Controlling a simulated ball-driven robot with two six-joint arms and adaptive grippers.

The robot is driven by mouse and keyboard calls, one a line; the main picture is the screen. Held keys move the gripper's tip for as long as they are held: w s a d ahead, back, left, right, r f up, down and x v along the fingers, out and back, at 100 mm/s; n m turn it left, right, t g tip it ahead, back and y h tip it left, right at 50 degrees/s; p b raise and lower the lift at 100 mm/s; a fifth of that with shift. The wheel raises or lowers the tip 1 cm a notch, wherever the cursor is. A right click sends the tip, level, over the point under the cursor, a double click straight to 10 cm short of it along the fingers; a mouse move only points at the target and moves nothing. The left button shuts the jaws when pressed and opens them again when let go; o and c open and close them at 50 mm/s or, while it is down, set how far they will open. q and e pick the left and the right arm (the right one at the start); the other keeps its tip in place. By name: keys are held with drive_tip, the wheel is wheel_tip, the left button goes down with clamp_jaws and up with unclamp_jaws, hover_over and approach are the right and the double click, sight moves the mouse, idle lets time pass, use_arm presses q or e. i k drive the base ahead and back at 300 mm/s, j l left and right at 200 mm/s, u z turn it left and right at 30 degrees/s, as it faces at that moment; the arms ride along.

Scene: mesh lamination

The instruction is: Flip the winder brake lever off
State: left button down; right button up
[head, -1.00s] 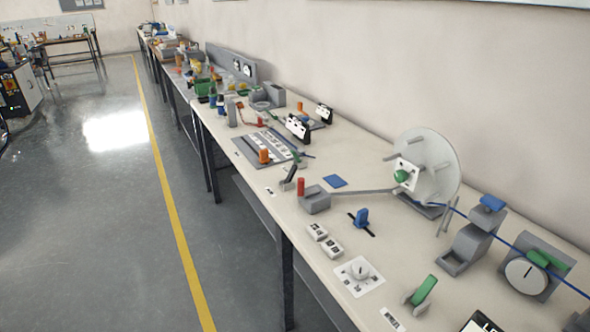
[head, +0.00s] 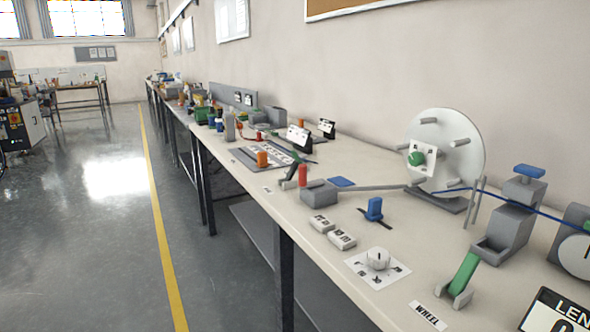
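The winder is a white disc (head: 462,158) with grey pegs and a green hub knob (head: 416,158), standing upright at the back of the bench. A grey box (head: 319,194) with an upright red handle (head: 303,174) stands left of it, and a grey bar (head: 375,188) runs from the box toward the disc's base. This may be the brake; no readable label confirms it. A green lever (head: 464,272) in a grey bracket leans up to the right, beside a "WHEEL" label (head: 428,316). Neither gripper is in view.
A blue slider (head: 374,209), a white rotary knob (head: 377,259) and two small white switches (head: 341,239) sit near the front edge. A grey stand with a blue top (head: 529,171) is at right, with a blue cord passing. Open floor (head: 90,250) lies left of the bench.

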sight(290, 172)
drive_tip(key=i+j+z, duration=0.15)
drive_tip(key=z, duration=0.7)
drive_tip(key=i+j+z, duration=0.15)
drive_tip(key=j+z, duration=0.15)
drive_tip(key=j, duration=0.15)
drive_tip(key=i+j+z, duration=0.1)
drive_tip(key=j+z, duration=0.2)
drive_tip(key=j, duration=0.15)
drive_tip(key=j+z, duration=0.3)
drive_tip(key=j, duration=0.2)
drive_tip(key=j+z, duration=0.2)
drive_tip(key=j, duration=2.2)
